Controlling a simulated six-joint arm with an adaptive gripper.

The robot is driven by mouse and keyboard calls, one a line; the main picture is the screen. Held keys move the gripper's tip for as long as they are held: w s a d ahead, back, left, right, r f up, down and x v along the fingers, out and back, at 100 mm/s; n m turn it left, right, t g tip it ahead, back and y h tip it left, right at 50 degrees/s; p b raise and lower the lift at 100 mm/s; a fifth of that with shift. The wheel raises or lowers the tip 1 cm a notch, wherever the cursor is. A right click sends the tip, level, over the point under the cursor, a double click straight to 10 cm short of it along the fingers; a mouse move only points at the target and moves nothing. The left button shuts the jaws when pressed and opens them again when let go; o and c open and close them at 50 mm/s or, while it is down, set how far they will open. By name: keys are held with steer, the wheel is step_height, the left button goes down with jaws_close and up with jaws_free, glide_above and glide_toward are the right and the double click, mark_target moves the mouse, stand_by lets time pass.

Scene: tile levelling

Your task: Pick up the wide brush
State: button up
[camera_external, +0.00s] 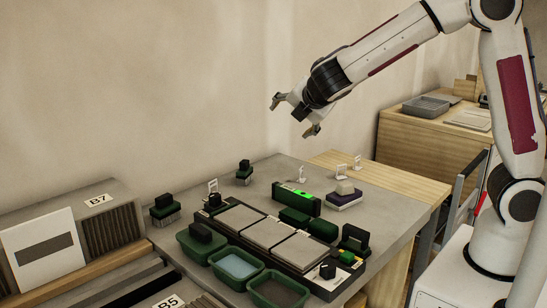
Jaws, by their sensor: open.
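A wide brush (165,211) with a dark green body, a black grip on top and pale bristles stands upright at the left edge of the grey table. A narrower dark green brush-like tool (243,173) stands farther back on the table. My gripper (292,117) is open and empty, high above the back of the table, up and to the right of both. Its fingers point down and to the left, apart from everything.
A black tray with grey tiles (269,232) fills the table's middle. Green tubs (237,267) stand in front, one holding water. A green level (297,199), a sponge-like block (344,195) and small white tags lie behind. A rack with a B7 label (98,200) stands left.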

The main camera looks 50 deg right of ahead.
steer(key=w+a+f+n+t+y, duration=0.1)
steer(key=w+a+f+n, duration=0.25)
steer(key=a, duration=0.45)
steer(key=w+a+f+n+t+y, duration=0.25)
steer(key=w+a+n, duration=0.2)
steer(key=a, duration=0.25)
steer(key=n+y, duration=0.3)
steer(key=n, duration=0.5)
glide_toward(167, 202)
steer(key=w, duration=0.2)
steer(key=w+f, duration=0.1)
steer(key=shift+w+d, duration=0.1)
steer(key=shift+d, duration=0.3)
steer(key=shift+a+f+n+y, duration=0.25)
steer(key=shift+a+f+n, duration=0.05)
steer(key=shift+a, duration=0.2)
steer(key=shift+x, duration=1.2)
steer(key=shift+w, duration=0.1)
steer(key=shift+x, duration=2.5)
steer(key=shift+r, duration=0.1)
